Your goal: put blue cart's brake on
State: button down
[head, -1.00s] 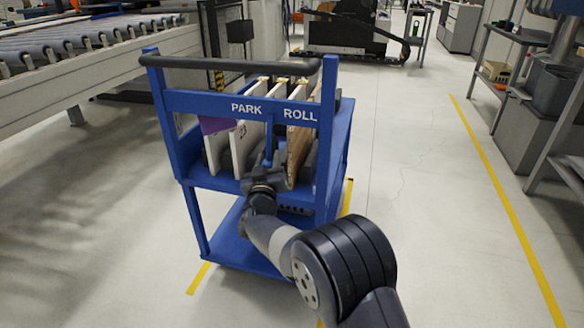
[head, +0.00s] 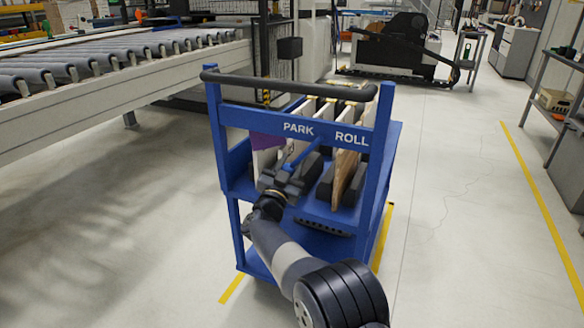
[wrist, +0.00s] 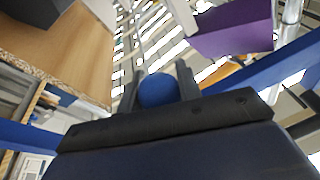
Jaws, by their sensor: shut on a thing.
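The blue cart (head: 222,155) stands in the head view with a crossbar marked PARK on the left and ROLL on the right. The brake lever (head: 305,154) is a blue rod below that bar. It slants, its lower end leaning left under the word PARK. My gripper (head: 284,180) is at the lever's lower end. In the wrist view a round blue knob (wrist: 158,90) sits between the two dark fingers of my gripper (wrist: 160,84), which are shut on it. In the head view the gripper hides the knob.
The cart carries several upright panels (head: 345,180) and a purple piece (head: 266,141) close to the gripper. A black push handle (head: 290,87) crosses the top. A roller conveyor (head: 120,75) is at the left. Yellow floor lines (head: 545,205) and open floor lie to the right.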

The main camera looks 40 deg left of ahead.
dwell(0.3)
jog(key=c, duration=1.3)
grip_release()
jog(key=p+v, duration=0.2)
jog(key=v, duration=0.8)
jog(key=shift+s, duration=0.4)
jog(key=b+x, duration=0.2)
jog(key=x, duration=0.8)
jog(key=shift+w, duration=0.45)
